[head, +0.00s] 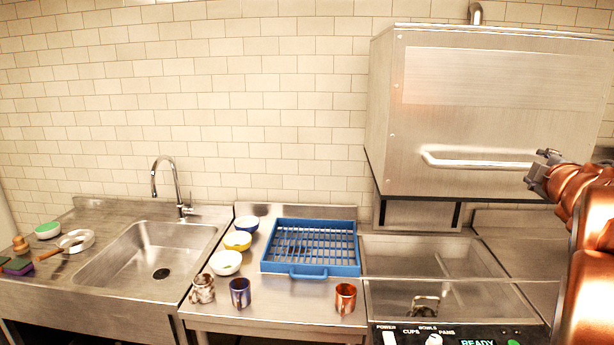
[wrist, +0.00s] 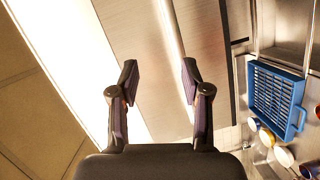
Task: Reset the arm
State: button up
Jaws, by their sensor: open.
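My copper-coloured arm (head: 590,240) is raised at the right edge of the head view. My gripper (head: 537,172) is at its end, in front of the steel dishwasher hood (head: 480,110) and near the right end of the hood's handle (head: 480,160). In the wrist view my gripper (wrist: 158,80) has its two fingers spread apart with nothing between them. The bright steel hood surface shows behind the fingers there. I cannot tell how far the fingers are from the hood.
A blue rack (head: 325,271) sits empty on the steel counter. Bowls, including a yellow bowl (head: 238,240), stand left of it. A purple mug (head: 240,292), a copper mug (head: 346,298) and a patterned mug (head: 203,288) stand in front. A sink (head: 150,255) is further left.

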jog(key=s+a+f+m+g+y, duration=0.1)
jog(key=s+a+f+m+g, duration=0.5)
jog(key=f, duration=0.5)
jog(key=s+a+f+m+g, duration=0.4)
jog(key=s+a+f, duration=0.3)
jog(key=f, duration=0.4)
jog(key=s+a+f+g+y, duration=0.3)
jog(key=s+a+f, duration=0.2)
jog(key=s+a, duration=0.4)
jog(key=s+a+f+g+y+b, duration=0.1)
jog(key=s+a+f+g+y, duration=0.2)
jog(key=s+a+f, duration=0.3)
jog(key=s+a, duration=0.4)
jog(key=shift+s+a+f+g, duration=0.15)
jog(key=shift+s+a+g, duration=0.1)
jog(key=shift+s+g, duration=0.15)
